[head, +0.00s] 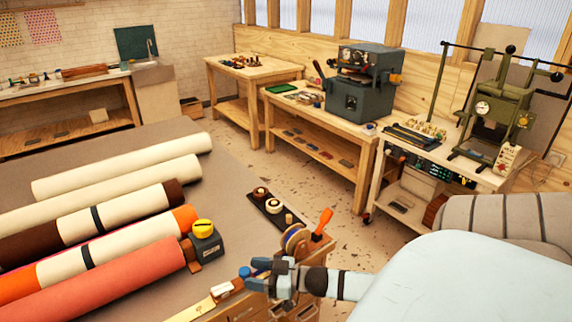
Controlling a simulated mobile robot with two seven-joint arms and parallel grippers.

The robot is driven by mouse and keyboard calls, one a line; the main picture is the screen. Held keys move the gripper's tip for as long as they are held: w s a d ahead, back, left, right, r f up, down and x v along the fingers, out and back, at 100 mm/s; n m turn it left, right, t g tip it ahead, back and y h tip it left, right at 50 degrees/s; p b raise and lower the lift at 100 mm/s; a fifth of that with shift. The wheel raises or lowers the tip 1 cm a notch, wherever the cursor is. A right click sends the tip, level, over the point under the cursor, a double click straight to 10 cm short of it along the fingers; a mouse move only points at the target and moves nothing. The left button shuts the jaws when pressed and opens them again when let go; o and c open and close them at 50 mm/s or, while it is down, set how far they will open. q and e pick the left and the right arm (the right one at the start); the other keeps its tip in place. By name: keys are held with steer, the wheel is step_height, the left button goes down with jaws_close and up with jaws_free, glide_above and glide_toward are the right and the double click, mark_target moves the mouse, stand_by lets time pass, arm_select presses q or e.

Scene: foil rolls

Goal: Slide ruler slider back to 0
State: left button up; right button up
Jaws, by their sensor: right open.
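A pale yellow ruler (199,308) lies along the near edge of the table, running down to the bottom of the view. A small whitish block (222,290), seemingly the slider, sits on it. My right gripper (252,274) comes in from the right, low over the table edge, just right of the block. Its jaws are open and point left. A small blue knob-like part (244,271) shows near the fingertips; I cannot tell whether they touch it. The ruler's marks are too small to read. My left gripper is out of view.
Several rolls, including a coral one (110,273), cover the table's left. A dark grey device with a yellow top (205,238) stands beside them. A tape wheel (296,240) and an orange handle (323,221) stand just behind my right gripper. A dark tray (270,207) lies farther back.

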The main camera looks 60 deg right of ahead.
steer(key=b+v, duration=0.1)
steer(key=v, duration=0.9)
steer(key=shift+s+d, duration=0.15)
steer(key=shift+s, duration=0.15)
